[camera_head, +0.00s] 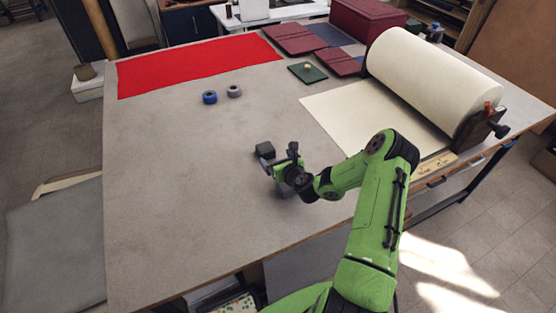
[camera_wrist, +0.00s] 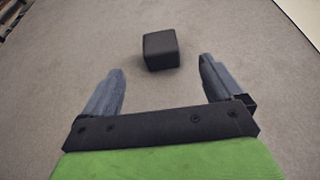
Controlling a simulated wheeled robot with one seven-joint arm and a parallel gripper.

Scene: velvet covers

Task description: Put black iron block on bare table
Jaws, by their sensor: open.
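The black iron block (camera_head: 265,150) rests on the bare grey tabletop (camera_head: 160,190), near the middle of the table. It also shows in the wrist view (camera_wrist: 160,49), upright on the table surface and just beyond the fingertips, roughly centred between them. My gripper (camera_wrist: 160,75) is open, with nothing between its two fingers. In the head view my gripper (camera_head: 277,163) is beside the block, on its near right side, and a gap shows between block and fingers in the wrist view.
A red cloth (camera_head: 195,62) covers the back left. The left of the table is clear.

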